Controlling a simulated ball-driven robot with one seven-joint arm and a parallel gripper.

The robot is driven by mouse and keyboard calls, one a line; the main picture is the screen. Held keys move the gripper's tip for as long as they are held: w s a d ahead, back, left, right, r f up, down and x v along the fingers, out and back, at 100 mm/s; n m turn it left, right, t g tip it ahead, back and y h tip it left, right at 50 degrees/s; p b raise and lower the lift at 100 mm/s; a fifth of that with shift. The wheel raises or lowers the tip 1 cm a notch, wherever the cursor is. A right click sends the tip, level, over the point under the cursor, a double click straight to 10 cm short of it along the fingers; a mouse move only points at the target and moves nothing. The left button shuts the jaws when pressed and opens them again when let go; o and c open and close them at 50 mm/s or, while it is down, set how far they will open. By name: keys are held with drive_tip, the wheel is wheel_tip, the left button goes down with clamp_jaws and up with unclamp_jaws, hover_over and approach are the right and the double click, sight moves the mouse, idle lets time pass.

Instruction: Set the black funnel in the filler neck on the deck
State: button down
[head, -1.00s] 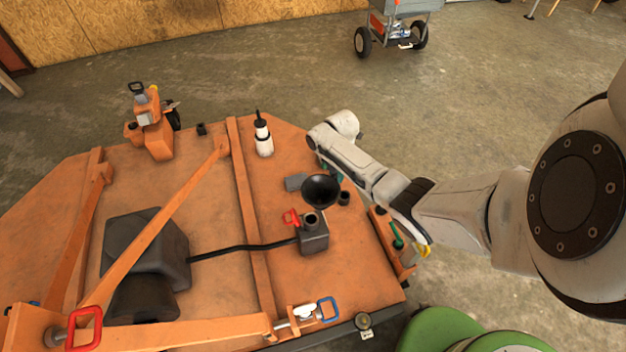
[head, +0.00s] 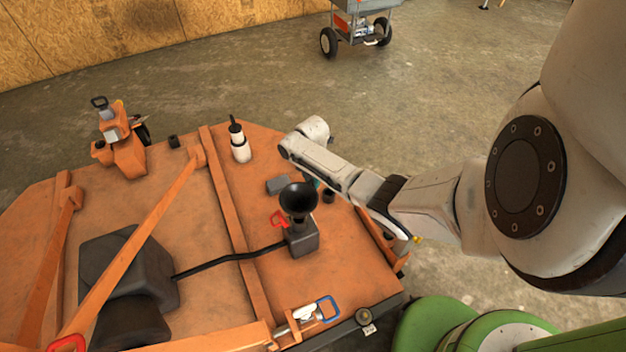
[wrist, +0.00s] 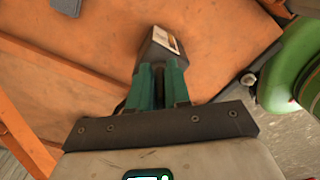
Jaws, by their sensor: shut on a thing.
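The black funnel (head: 298,196) is upright over the dark gearbox (head: 302,240) on the orange deck (head: 220,285). Its lower end meets the top of the gearbox in the head view, where the filler neck is. The neck is hidden, so I cannot tell whether the spout is inside it or just above. My gripper (head: 317,184) is mostly hidden behind the funnel, shut on it. In the wrist view, the teal fingers of my gripper (wrist: 158,72) are close together, with the gearbox (wrist: 158,45) and its label beyond. The funnel is not clear there.
A red lever (head: 279,218) is beside the gearbox. A white bottle (head: 240,150) and a grey block (head: 278,185) are on the deck nearby. Orange bars (head: 230,220) and a dark housing (head: 125,265) are to the left.

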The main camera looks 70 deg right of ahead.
sight(312, 185)
drive_tip(key=shift+f+b, duration=0.3)
drive_tip(key=shift+f, duration=0.3)
drive_tip(key=shift+r, duration=0.25)
drive_tip(key=shift+w, duration=0.1)
drive_tip(key=shift+w+d, duration=0.2)
drive_tip(key=shift+w, duration=0.05)
drive_tip(key=shift+f+b, duration=1.1)
drive_tip(key=shift+f, duration=0.7)
drive_tip(key=shift+f+b, duration=0.95)
drive_tip(key=shift+b, duration=0.05)
drive_tip(key=c, duration=1)
unclamp_jaws()
drive_tip(key=shift+r, duration=0.1)
